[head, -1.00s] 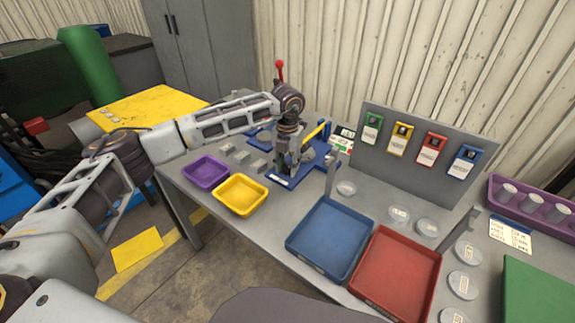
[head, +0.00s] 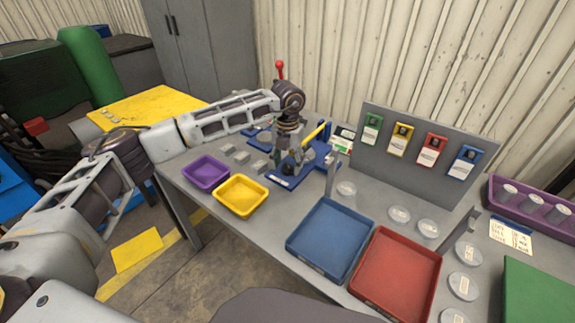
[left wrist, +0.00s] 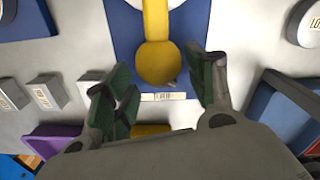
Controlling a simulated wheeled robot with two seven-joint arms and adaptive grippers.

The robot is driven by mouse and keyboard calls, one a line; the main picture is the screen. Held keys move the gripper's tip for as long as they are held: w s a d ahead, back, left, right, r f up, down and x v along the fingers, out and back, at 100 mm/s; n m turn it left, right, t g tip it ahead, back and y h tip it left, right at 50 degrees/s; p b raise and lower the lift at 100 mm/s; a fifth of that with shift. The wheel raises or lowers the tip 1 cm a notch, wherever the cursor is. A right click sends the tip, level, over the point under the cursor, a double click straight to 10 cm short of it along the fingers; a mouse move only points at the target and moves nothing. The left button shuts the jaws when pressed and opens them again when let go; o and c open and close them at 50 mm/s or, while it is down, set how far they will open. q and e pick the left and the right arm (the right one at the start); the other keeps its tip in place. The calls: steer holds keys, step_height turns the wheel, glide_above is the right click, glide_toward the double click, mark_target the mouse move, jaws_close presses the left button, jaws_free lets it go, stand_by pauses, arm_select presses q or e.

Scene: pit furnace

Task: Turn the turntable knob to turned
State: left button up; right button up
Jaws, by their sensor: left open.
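The turntable station has a blue base plate (head: 283,181) on the grey bench, with a yellow bar (head: 318,131) rising behind my gripper. In the left wrist view the yellow bar ends in a round yellow knob (left wrist: 158,63) above the blue plate (left wrist: 125,35), with a small white label in front. My left gripper (head: 286,158) hangs over the station, pointing down. It is open; its two green-padded fingers (left wrist: 162,88) stand left and right of the knob's near end, with no clear contact. My gripper hides part of the station in the head view. My right gripper is not seen.
A purple tray (head: 206,158) and a yellow tray (head: 241,208) sit at the bench's near left edge, with small grey blocks (head: 242,158) behind. A blue tray (head: 345,206) and a red tray (head: 398,233) lie to the right. A grey panel with coloured tags (head: 416,175) stands behind.

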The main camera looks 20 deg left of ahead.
arm_select(q)
step_height(320, 180, up, 11)
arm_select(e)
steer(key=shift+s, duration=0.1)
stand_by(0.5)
arm_select(q)
steer(key=shift+r, duration=0.1)
step_height(320, 180, up, 19)
steer(key=p, duration=2)
glide_above(287, 165)
steer(key=shift+d+r+p, duration=0.1)
steer(key=shift+r+p, duration=0.45)
steer(key=shift+r, duration=0.4)
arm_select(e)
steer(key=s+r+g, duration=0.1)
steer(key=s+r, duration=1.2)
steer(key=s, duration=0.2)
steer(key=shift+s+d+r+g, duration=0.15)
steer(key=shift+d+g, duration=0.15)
arm_select(q)
steer(key=shift+r, duration=0.2)
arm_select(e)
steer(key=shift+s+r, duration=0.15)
arm_select(q)
steer(key=shift+r+p, duration=0.3)
steer(key=shift+p, duration=0.25)
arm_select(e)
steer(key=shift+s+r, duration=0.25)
